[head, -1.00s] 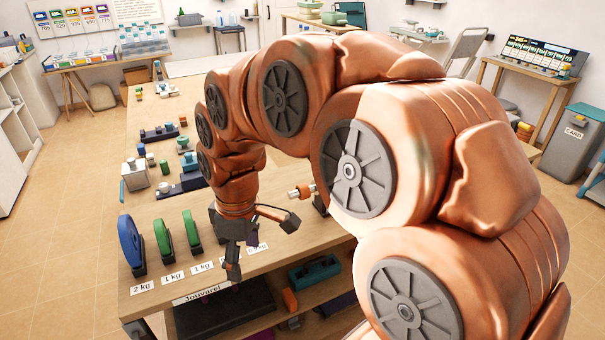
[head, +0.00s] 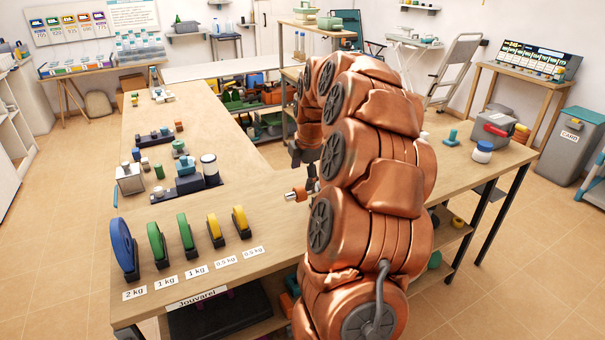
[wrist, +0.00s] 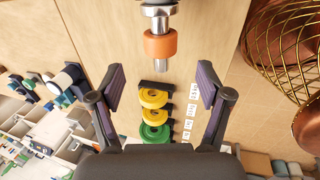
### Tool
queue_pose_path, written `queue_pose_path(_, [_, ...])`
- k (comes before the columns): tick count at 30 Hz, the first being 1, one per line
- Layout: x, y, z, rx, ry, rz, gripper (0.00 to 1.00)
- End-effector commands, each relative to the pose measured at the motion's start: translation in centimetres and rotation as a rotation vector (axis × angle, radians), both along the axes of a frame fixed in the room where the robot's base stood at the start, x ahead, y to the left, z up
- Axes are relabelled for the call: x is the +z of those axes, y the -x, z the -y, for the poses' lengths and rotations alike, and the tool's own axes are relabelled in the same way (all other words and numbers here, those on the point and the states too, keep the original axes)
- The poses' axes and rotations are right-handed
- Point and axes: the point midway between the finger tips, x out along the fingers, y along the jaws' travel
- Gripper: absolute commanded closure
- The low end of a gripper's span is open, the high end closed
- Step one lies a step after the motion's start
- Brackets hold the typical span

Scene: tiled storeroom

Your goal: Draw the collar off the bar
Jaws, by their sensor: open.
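The orange collar (wrist: 160,44) sits around the silver bar (wrist: 156,10) near its end, at the top middle of the wrist view. A short stub of the bar sticks out of the collar towards me. In the head view the collar end shows small (head: 299,194) left of my arm, which hides the rest of the bar. My gripper (wrist: 160,72) is open and empty. Its two fingers stand wide apart, one on each side of the bar's line, with the collar ahead of the fingertips. In the head view my gripper (head: 303,153) is a dark, partly hidden shape.
Blue (head: 124,246), green (head: 157,243) and yellow (head: 215,230) weight plates stand in a row on the wooden table (head: 200,120), with weight labels in front. A grey toolbox (head: 492,127) stands at the right.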

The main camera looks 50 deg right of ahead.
Motion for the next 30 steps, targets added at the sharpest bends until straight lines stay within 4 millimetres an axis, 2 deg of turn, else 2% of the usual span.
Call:
queue_pose_path(5, [-1.4, -0.3, 0.0, 0.000, -0.003, -0.004, 0.22])
queue_pose_path(18, [-6.7, -1.6, 0.5, -0.001, -0.002, -0.003, 0.22])
queue_pose_path(28, [-7.2, -1.8, 0.5, -0.002, -0.002, -0.001, 0.22])
queue_pose_path(30, [-7.2, -1.8, 0.5, -0.001, -0.002, -0.001, 0.30])
